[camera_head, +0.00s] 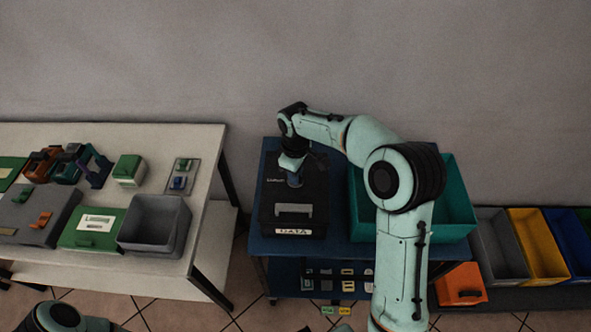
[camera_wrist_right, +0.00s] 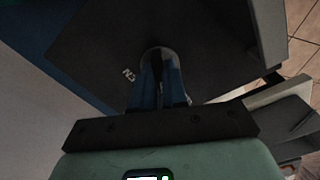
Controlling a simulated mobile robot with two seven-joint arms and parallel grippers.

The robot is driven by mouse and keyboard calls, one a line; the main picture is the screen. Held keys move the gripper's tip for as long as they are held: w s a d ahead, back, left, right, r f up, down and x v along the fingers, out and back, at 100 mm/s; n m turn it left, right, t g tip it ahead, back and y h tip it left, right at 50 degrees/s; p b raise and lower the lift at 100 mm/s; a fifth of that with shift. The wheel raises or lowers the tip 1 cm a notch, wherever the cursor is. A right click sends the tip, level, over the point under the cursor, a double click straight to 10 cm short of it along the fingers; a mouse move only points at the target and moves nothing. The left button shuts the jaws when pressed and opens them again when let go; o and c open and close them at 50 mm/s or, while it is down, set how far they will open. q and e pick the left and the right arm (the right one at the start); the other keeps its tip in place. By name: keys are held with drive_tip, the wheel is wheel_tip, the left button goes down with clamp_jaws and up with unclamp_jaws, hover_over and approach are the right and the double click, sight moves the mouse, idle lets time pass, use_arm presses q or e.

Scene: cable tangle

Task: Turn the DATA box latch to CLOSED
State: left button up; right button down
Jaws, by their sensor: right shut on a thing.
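The DATA box (camera_head: 268,208) is a black box on the blue table, with a grey handle (camera_head: 295,210) and a white DATA label (camera_head: 299,232) on its front. My right gripper (camera_head: 294,181) points down on its top, toward the back. In the right wrist view, the gripper's blue fingers (camera_wrist_right: 158,92) are shut on the latch (camera_wrist_right: 158,60), a dark upright piece on a round grey base. The fingers hide most of the latch, so its setting cannot be told. Small white lettering (camera_wrist_right: 128,75) lies left of it. My left gripper is out of view.
A teal bin (camera_head: 455,190) stands right of the DATA box, partly behind my right arm. A white table (camera_head: 205,215) at left holds boxes and a grey bin (camera_head: 155,225). Coloured bins (camera_head: 540,245) and an orange box (camera_head: 460,285) are at right.

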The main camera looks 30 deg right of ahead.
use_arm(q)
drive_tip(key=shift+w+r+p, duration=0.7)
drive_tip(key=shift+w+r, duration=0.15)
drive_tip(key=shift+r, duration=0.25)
use_arm(e)
drive_tip(key=n, duration=0.4)
drive_tip(key=shift+r+n, duration=0.1)
drive_tip(key=shift+n, duration=0.3)
drive_tip(key=c, duration=1.2)
unclamp_jaws()
drive_tip(key=shift+o, duration=0.2)
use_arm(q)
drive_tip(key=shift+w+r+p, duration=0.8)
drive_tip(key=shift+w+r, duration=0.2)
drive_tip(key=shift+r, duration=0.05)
use_arm(e)
wheel_tip(320, 180, up, 13)
drive_tip(key=shift+r, duration=0.15)
